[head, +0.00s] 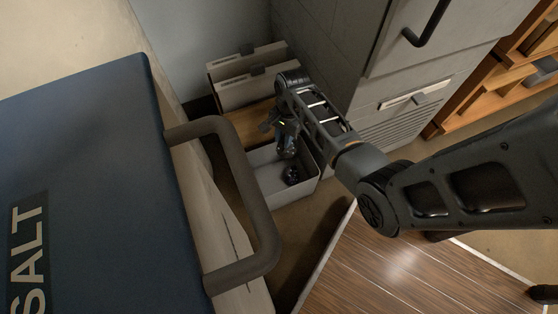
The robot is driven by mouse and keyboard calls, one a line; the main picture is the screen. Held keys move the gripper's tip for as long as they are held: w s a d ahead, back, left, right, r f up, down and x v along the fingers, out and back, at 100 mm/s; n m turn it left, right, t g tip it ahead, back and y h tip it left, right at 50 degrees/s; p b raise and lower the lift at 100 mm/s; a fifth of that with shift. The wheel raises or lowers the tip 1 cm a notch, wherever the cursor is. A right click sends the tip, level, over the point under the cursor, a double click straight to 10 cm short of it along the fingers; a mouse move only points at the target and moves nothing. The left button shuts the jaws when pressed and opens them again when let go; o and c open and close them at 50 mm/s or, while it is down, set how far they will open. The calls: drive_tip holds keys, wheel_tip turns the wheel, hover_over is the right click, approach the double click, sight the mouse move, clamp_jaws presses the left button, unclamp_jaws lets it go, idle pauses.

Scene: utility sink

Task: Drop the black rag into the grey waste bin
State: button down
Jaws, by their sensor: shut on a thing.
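The grey waste bin (305,193) stands on the floor in the middle of the head view, its open top facing up. My gripper (284,132) points down over the bin's back part and is shut on the black rag (287,147). The rag hangs as a small dark bundle under the fingers, above the bin's opening. Dark fingers and dark rag blend together, so the exact grip is hard to see. Another small dark lump (291,175) shows inside the bin; I cannot tell whether it touches the rag.
A blue box lid marked SALT (75,180) and a thick brown handle (245,205) fill the left. Grey file boxes (250,88) stand behind the bin. A grey cabinet (395,85) stands to the right, with orange wooden shelving (500,80) beyond.

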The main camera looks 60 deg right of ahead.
drive_tip(key=shift+f+b, duration=2.9)
drive_tip(key=shift+b, duration=0.05)
drive_tip(key=shift+r, duration=0.1)
drive_tip(key=c, duration=0.9)
unclamp_jaws()
drive_tip(key=shift+o, duration=0.2)
drive_tip(key=r+p, duration=0.1)
drive_tip(key=r, duration=0.1)
drive_tip(key=r+p, duration=0.1)
drive_tip(key=r, duration=0.2)
drive_tip(key=d+r+p, duration=0.1)
drive_tip(key=r, duration=0.1)
drive_tip(key=shift+r+p, duration=0.3)
drive_tip(key=shift+r, duration=0.05)
